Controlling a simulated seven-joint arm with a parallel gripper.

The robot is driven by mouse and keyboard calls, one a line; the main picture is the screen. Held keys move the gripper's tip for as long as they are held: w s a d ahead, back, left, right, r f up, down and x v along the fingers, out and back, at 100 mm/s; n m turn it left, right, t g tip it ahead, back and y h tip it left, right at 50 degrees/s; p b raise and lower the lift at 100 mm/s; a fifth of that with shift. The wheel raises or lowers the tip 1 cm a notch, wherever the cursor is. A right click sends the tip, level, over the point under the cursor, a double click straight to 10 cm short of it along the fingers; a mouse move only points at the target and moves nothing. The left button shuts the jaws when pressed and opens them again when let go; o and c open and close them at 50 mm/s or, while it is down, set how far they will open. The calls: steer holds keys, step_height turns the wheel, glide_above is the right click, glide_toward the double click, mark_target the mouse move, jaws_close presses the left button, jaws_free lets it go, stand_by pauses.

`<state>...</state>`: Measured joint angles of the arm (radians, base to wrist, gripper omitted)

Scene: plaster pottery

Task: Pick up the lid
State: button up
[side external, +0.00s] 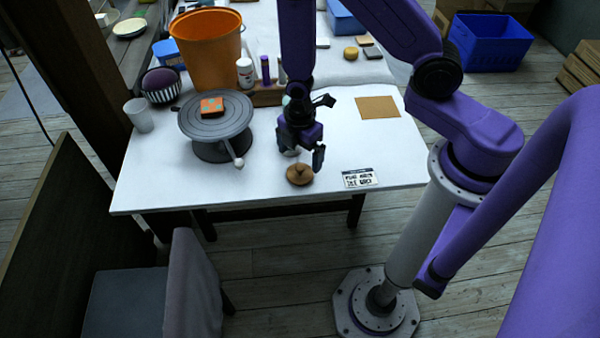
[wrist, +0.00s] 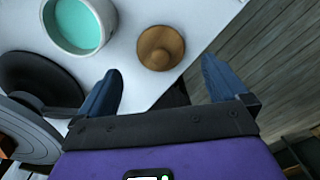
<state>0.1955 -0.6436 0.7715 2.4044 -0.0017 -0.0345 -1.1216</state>
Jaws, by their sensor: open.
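The lid is a round wooden disc with a knob on top. In the side external view the lid (side external: 300,175) lies on the white table near its front edge. It also shows in the wrist view (wrist: 160,48), at the top middle, beyond the fingertips and between their lines. My gripper (side external: 303,150) is open and empty, just above and behind the lid in the side external view. In the wrist view my gripper (wrist: 162,80) has its two dark blue fingers wide apart. Nothing lies between the fingertips.
A white cup with a teal inside (wrist: 80,25) stands beside the lid. A grey turntable (side external: 215,125) bears an orange patterned block (side external: 212,106). A printed card (side external: 360,179) lies right of the lid. An orange bucket (side external: 208,60) stands at the back left. The table's front edge is close.

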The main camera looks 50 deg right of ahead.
mark_target(300, 167)
steer(key=shift+f, duration=2.7)
steer(key=c, duration=1)
